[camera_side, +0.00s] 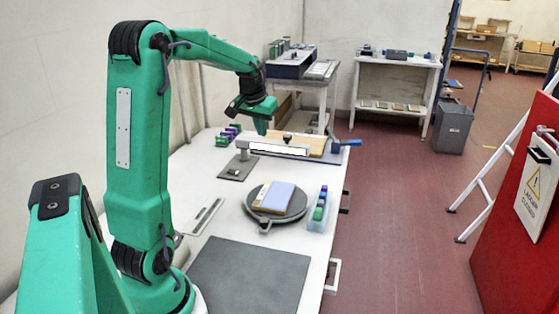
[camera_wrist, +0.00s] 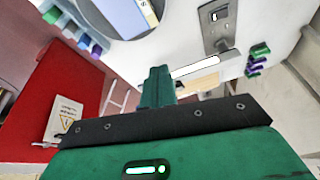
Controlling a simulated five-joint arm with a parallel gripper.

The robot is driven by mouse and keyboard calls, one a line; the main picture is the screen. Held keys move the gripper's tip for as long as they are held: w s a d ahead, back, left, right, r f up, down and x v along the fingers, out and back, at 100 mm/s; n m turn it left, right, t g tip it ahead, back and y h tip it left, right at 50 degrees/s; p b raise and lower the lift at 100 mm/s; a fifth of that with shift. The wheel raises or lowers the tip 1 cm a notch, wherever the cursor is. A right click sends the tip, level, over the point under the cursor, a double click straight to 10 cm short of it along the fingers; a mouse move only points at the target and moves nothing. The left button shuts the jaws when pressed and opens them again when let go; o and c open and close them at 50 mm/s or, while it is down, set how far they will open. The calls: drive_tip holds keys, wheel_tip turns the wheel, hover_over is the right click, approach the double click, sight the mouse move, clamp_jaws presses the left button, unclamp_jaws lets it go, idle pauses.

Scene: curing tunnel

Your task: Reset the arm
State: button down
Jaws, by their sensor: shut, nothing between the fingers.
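My green gripper (camera_side: 262,127) hangs over the far part of the white table (camera_side: 215,262), above the left end of the board area. In the side view its fingers point down and look closed. In the wrist view my gripper (camera_wrist: 160,72) shows its green fingers together, with nothing between them. The arm is raised and bent, reaching away from the side camera.
A round dark turntable (camera_side: 292,210) carries a tan and blue block (camera_side: 276,196). A clear bin of coloured pieces (camera_side: 320,208) stands beside it. A dark mat (camera_side: 250,276) lies in front. A wooden board (camera_side: 308,142) and a white bar (camera_side: 278,150) lie near my gripper.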

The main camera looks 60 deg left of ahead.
drive_tip(key=s+d+r+m, duration=0.2)
drive_tip(key=d+r, duration=0.2)
drive_tip(key=d, duration=0.7)
drive_tip(key=s+d+f+m+t+h, duration=0.1)
drive_tip(key=s+d+m, duration=0.1)
drive_tip(key=s+d, duration=0.5)
drive_tip(key=s+d+f+m+t+h, duration=0.1)
drive_tip(key=s+d, duration=0.5)
drive_tip(key=d, duration=0.6)
drive_tip(key=shift+s+f+m, duration=0.15)
drive_tip(key=shift+s+m, duration=0.2)
drive_tip(key=shift+m, duration=0.35)
drive_tip(key=shift+d, duration=0.1)
